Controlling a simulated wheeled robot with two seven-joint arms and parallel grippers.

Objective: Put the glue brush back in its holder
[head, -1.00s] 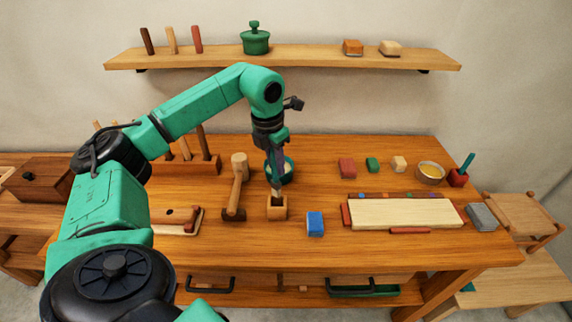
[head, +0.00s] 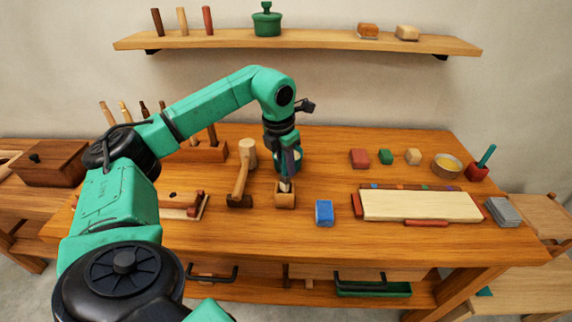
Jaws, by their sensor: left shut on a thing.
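My left gripper (head: 289,164) points down over the middle of the table. It is shut on the glue brush (head: 285,186), whose pale lower part shows beneath the fingers. The holder (head: 285,199), a small open wooden box, stands directly below. The brush's lower end is at the box's mouth; how deep it reaches inside I cannot tell. The gripper hides most of the brush handle. My right gripper is not in view.
A wooden mallet (head: 243,175) is close on the left, and a blue block (head: 324,212) on the right. A pale board (head: 420,206) lies further right. The table front by the holder is clear.

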